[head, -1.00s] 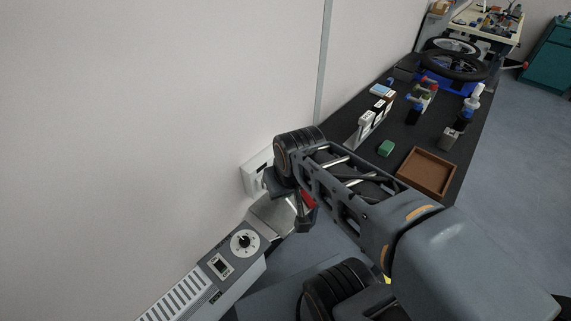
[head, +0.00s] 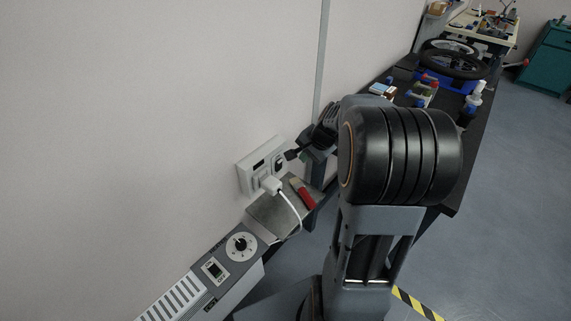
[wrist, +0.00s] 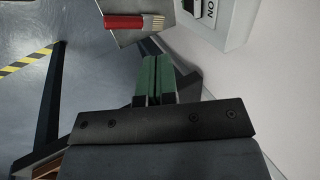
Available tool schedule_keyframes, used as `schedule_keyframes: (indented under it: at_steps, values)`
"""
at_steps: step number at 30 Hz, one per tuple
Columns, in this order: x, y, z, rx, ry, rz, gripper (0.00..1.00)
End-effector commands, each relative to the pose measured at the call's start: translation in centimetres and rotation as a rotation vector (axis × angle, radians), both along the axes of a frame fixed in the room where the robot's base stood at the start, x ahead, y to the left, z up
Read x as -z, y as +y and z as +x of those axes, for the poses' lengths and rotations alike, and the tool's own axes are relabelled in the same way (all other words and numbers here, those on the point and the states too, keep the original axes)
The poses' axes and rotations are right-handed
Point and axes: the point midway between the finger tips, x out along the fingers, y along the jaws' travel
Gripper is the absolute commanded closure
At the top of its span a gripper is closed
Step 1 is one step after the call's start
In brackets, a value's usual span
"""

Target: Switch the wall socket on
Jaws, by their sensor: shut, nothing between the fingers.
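The white wall socket (head: 246,178) is on the wall in the head view, with a white plug (head: 270,184) in its lower part and a cord hanging from it. A dark slot shows on its upper face. In the wrist view, part of the socket's white housing (wrist: 232,28) fills the upper right, with a dark piece and the letters ON. My gripper (head: 290,155) is close to the socket's right side in the head view; I cannot tell if it touches. In the wrist view its green fingers (wrist: 158,66) are together and empty, below the housing.
A grey shelf (head: 262,212) below the socket holds a red-handled brush (head: 301,192). A heater (head: 217,285) with a dial stands at the lower left. A black workbench (head: 455,165) with several items and wheels runs along the wall to the right.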

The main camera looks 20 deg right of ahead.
Motion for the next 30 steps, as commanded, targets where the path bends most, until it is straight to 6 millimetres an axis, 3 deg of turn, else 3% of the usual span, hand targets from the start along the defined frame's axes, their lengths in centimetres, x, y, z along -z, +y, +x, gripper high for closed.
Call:
schedule_keyframes:
  at_steps: [8, 24, 30]
  values:
    - [0.9, 0.2, 0.3, -0.004, 0.003, 0.000, 1.00]
    - [9.6, 2.0, 3.9, -0.006, 0.004, 0.000, 1.00]
    - [8.6, 2.9, 6.2, -0.007, 0.001, -0.003, 1.00]
